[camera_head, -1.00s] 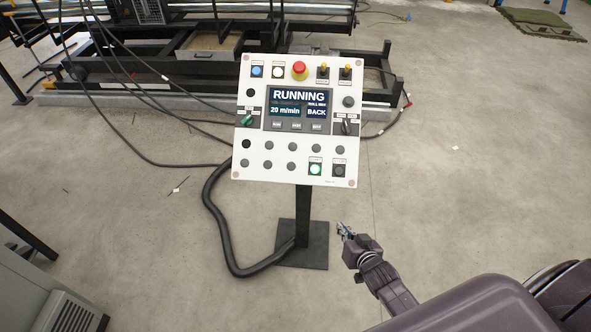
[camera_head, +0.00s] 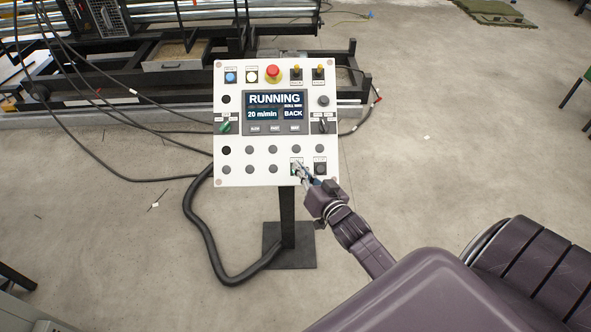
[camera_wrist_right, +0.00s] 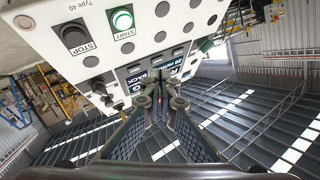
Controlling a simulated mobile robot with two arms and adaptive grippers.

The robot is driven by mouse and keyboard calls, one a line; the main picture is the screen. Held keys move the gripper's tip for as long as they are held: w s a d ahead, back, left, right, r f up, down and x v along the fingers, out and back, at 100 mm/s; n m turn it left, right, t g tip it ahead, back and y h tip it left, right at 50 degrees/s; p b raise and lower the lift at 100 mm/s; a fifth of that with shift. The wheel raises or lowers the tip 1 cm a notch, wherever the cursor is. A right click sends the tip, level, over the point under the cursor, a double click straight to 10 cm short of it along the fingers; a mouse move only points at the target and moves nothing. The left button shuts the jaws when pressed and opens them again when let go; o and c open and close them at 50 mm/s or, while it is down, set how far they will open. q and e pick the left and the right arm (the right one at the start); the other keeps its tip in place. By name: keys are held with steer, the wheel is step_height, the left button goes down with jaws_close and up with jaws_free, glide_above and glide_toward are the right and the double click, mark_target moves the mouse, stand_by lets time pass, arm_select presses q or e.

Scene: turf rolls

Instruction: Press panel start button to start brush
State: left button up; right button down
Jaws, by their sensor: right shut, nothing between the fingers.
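The white control panel (camera_head: 232,163) stands tilted on a dark post; its screen (camera_head: 273,106) reads RUNNING, 20 m/min, BACK. The START button is mostly hidden behind my fingertips in the head view. In the right wrist view the START button (camera_wrist_right: 122,19) shows lit green, with the black STOP button (camera_wrist_right: 74,35) beside it. My right gripper (camera_head: 299,169) is shut and empty, in front of the panel's lower right. In the wrist view its fingertips (camera_wrist_right: 157,92) appear below START; I cannot tell whether they touch the panel. My left gripper is not in view.
A red emergency button (camera_head: 273,73) and two yellow-tipped switches sit along the panel's top. A thick black hose (camera_head: 200,232) curves from the panel to the base plate (camera_head: 290,254). A dark machine frame (camera_head: 180,110) stands behind.

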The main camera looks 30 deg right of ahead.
steer(key=shift+w+d+f+b, duration=0.5)
steer(key=shift+w+f+b, duration=0.3)
steer(key=shift+f+b, duration=0.45)
steer(key=shift+w+d+f+b, duration=0.5)
steer(key=shift+w+f+b, duration=0.4)
steer(key=shift+b, duration=0.5)
steer(key=shift+w+d+f+b, duration=0.5)
steer(key=shift+w+f+b, duration=0.2)
steer(key=shift+f+b, duration=0.6)
steer(key=shift+w+d+f, duration=0.15)
steer(key=shift+w+f, duration=0.1)
steer(key=shift+f, duration=0.05)
steer(key=shift+w+d+f+b, duration=0.1)
steer(key=shift+w+f+b, duration=0.1)
steer(key=shift+f+b, duration=0.2)
steer(key=shift+r, duration=0.15)
steer(key=shift+s+a+r+p, duration=0.3)
steer(key=shift+s+r+p, duration=0.2)
steer(key=shift+p, duration=0.4)
